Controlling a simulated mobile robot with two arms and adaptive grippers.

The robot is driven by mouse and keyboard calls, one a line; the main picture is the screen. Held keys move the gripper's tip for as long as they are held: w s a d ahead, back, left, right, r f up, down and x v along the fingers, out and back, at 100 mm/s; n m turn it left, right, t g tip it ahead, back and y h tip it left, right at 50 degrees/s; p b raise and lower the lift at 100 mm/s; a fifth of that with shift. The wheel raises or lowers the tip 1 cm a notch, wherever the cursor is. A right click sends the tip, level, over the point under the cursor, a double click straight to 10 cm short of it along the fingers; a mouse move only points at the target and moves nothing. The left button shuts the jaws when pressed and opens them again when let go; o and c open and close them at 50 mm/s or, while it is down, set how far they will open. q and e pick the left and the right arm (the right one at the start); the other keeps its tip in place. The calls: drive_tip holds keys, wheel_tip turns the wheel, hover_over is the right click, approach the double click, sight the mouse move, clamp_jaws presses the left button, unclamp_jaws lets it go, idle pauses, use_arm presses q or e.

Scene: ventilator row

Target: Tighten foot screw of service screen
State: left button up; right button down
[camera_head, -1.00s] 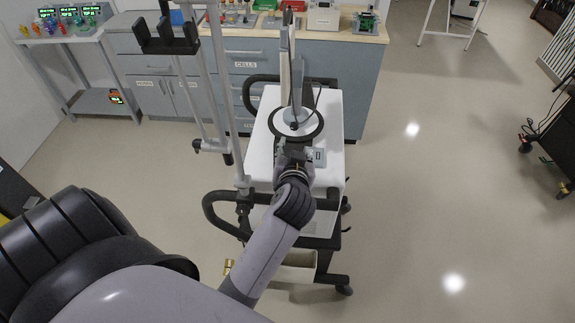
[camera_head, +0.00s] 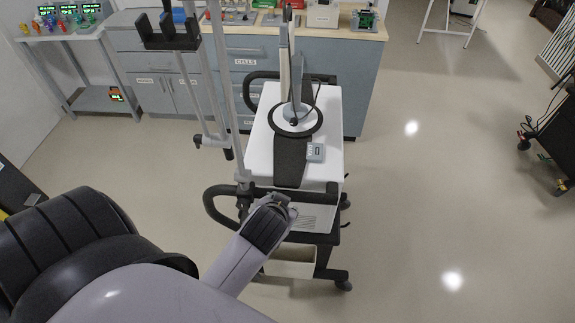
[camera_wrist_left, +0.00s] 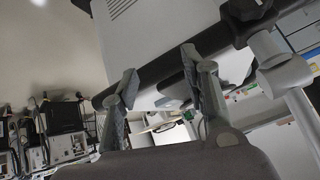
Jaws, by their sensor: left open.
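The service screen (camera_head: 291,72) stands upright on the white-topped cart, seen nearly edge-on in the head view. Its pale foot (camera_head: 293,116) sits on a black disc on the cart top. I cannot make out the foot screw. My left gripper (camera_head: 281,202) is at the cart's front handle, apart from the screen foot and nearer to me. In the left wrist view its two fingers (camera_wrist_left: 163,74) are spread, with nothing held, and the black handle bar (camera_wrist_left: 158,70) shows behind them. My right gripper is in neither view.
A small grey keypad box (camera_head: 316,152) lies on the cart top beside a black strip (camera_head: 290,160). A grey pole (camera_head: 217,75) with a black holder (camera_head: 169,38) stands left of the cart.

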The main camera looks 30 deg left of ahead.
use_arm(q)
wheel_tip(320, 180, down, 10)
drive_tip(key=d+m+g+h+b, duration=0.1)
drive_tip(key=d, duration=0.1)
drive_tip(key=shift+s+d, duration=0.15)
drive_tip(key=shift+s, duration=0.25)
